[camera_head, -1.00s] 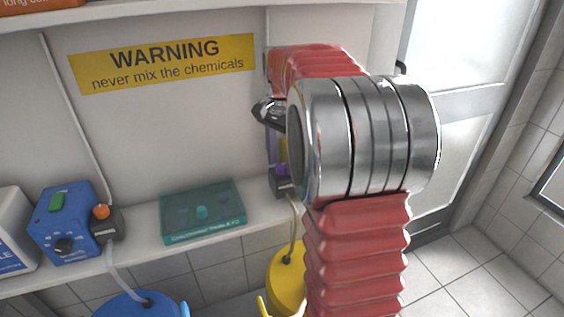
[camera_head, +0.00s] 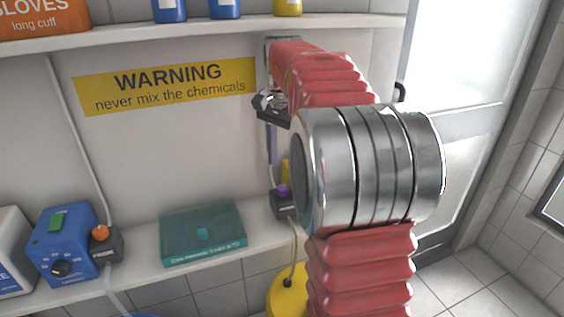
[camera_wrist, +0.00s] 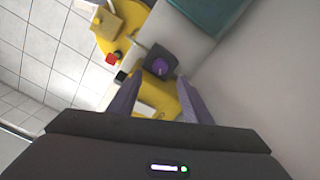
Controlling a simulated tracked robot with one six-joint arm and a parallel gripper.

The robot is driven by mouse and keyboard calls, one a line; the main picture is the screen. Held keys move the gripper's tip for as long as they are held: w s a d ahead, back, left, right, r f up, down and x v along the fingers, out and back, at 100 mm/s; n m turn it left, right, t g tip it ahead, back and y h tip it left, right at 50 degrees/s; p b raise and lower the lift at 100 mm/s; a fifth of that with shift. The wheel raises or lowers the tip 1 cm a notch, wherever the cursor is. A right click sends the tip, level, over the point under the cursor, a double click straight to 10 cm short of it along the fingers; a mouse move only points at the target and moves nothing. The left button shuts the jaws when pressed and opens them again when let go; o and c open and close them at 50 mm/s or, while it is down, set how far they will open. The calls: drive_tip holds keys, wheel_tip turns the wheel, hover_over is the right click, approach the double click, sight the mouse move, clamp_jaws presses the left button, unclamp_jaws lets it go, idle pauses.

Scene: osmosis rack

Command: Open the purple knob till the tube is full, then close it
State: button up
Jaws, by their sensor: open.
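The purple knob (camera_head: 284,190) sits on a dark block at the right end of the lower shelf. It also shows in the wrist view (camera_wrist: 159,66), just beyond and between my fingertips, not gripped. My gripper (camera_wrist: 158,82) is open, its two purplish fingers spread, one each side of the view. In the head view my gripper (camera_head: 271,160) hangs above and slightly left of the knob, partly hidden by my arm. A pale tube (camera_head: 293,245) runs from the block down to a yellow container. Any tube above the block is hidden, and I cannot tell a fill level.
An orange knob (camera_head: 100,232) on a dark block stands beside a blue device (camera_head: 63,243). A teal box (camera_head: 203,234) lies on the shelf left of the purple knob. The yellow container (camera_head: 287,296) stands below. An upper shelf (camera_head: 200,34) holds bottles.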

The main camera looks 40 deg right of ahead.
drive_tip(key=shift+a, duration=0.1)
drive_tip(key=s+a+n+t, duration=0.3)
drive_tip(key=s+a+n, duration=0.55)
drive_tip(key=a, duration=0.65)
drive_tip(key=s+a+f+n+t, duration=0.2)
drive_tip(key=s+a+f+n, duration=0.5)
drive_tip(key=s, duration=0.4)
drive_tip(key=shift+s+a+f+t, duration=0.15)
drive_tip(key=shift+a+f+t, duration=0.2)
drive_tip(key=shift+a, duration=0.45)
drive_tip(key=shift+c, duration=0.2)
